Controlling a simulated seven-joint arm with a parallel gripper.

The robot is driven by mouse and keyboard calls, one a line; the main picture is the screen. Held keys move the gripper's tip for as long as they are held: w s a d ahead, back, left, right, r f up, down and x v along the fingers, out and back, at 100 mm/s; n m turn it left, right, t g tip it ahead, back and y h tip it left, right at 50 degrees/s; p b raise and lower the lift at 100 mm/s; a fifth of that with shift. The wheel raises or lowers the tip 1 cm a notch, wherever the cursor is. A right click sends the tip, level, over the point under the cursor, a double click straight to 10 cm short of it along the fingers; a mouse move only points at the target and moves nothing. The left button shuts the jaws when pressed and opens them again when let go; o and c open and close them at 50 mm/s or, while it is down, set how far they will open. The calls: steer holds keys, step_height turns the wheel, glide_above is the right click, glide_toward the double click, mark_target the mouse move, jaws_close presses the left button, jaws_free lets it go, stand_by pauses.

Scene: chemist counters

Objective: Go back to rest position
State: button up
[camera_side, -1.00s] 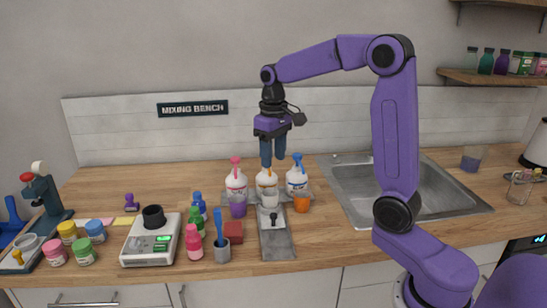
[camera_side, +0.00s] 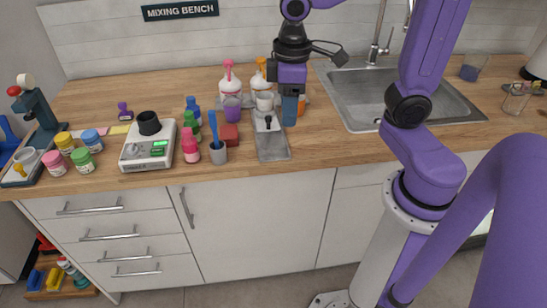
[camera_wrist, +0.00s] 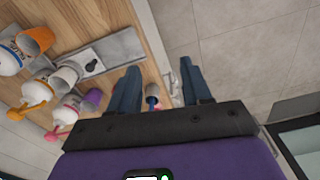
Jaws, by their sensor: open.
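My gripper (camera_side: 290,108) hangs in front of the right end of the row of pump bottles, its blue fingers pointing down, and it hides most of the rightmost bottle. In the wrist view my gripper (camera_wrist: 157,82) has its two fingers wide apart with nothing held between them. A white cup (camera_side: 265,101) stands at the back of the grey metal tray (camera_side: 272,148), just left of the fingers. A purple cup (camera_side: 232,107) stands left of it. An orange cup (camera_wrist: 40,36) shows in the wrist view and is mostly hidden in the side view.
Pump bottles with pink (camera_side: 228,70) and orange (camera_side: 259,70) tops stand behind the cups. Left are a scale (camera_side: 147,150), a pink bottle (camera_side: 190,147) and a grey cup (camera_side: 218,154) with a blue tool. The sink (camera_side: 400,95) lies right.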

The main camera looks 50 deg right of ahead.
steer(key=s+f+n, duration=0.3)
steer(key=s+n, duration=0.2)
steer(key=s, duration=0.8)
steer(key=shift+s+f, duration=0.25)
steer(key=shift+s, duration=0.15)
